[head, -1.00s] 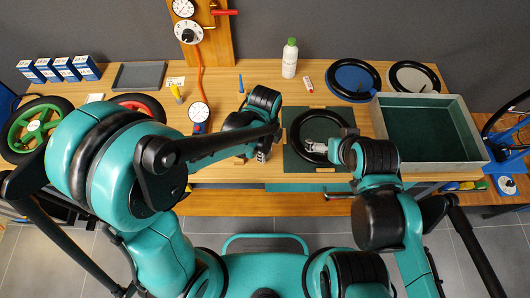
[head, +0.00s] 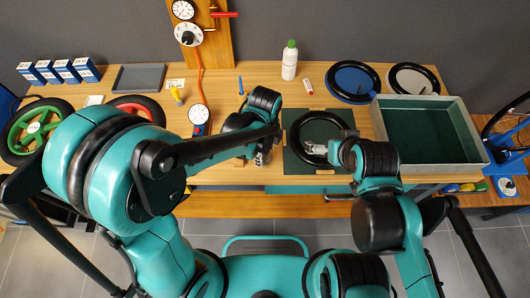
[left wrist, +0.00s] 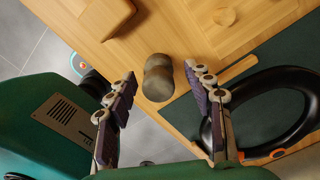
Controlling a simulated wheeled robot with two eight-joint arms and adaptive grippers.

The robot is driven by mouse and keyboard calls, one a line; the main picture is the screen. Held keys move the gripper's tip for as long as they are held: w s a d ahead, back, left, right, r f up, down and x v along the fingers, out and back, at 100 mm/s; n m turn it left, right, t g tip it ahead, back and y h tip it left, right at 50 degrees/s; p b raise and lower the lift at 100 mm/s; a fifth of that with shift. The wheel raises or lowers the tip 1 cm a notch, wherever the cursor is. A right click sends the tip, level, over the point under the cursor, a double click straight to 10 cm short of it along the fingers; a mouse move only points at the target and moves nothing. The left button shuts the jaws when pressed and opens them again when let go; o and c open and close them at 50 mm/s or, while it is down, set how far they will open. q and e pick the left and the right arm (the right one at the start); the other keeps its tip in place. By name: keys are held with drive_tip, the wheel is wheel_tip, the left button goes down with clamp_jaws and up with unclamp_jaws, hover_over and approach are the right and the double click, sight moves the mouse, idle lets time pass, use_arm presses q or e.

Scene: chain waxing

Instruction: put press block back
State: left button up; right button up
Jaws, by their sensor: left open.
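A grey-brown, rounded block (left wrist: 158,78), likely the press block, rests on the wooden bench near its front edge in the left wrist view. My left gripper (left wrist: 165,105) is open, its fingers on either side of the view, with the block just beyond and between the fingertips and apart from them. In the head view my left gripper (head: 262,158) is low at the bench front, left of the green mat (head: 292,165); the block is hard to make out there. My right gripper (head: 318,148) is at the black tire (head: 302,122) on the mat; its jaw opening is unclear.
A wooden block (left wrist: 105,18) and a round wooden knob (left wrist: 225,17) sit nearby on the bench. A green-lined tray (head: 455,160) stands at right. The bench middle is mostly clear.

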use_arm(q)
wheel_tip(320, 180, up, 11)
drive_tip(key=p, duration=0.2)
drive_tip(key=shift+a+p, duration=0.1)
drive_tip(key=shift+p, duration=0.2)
drive_tip(key=s+a+r+n+t, duration=0.2)
drive_tip(key=a+n+t, duration=0.1)
drive_tip(key=a+n, duration=0.6)
drive_tip(key=s+a+r+n+t, duration=0.3)
drive_tip(key=a+n, duration=0.5)
drive_tip(key=n, duration=0.6)
drive_tip(key=shift+s+a+r+t, duration=0.15)
drive_tip(key=shift+a+r+t, duration=0.25)
drive_tip(key=shift+t, duration=0.2)
drive_tip(key=shift+f, duration=0.1)
wheel_tip(320, 180, down, 10)
drive_tip(key=b, duration=1)
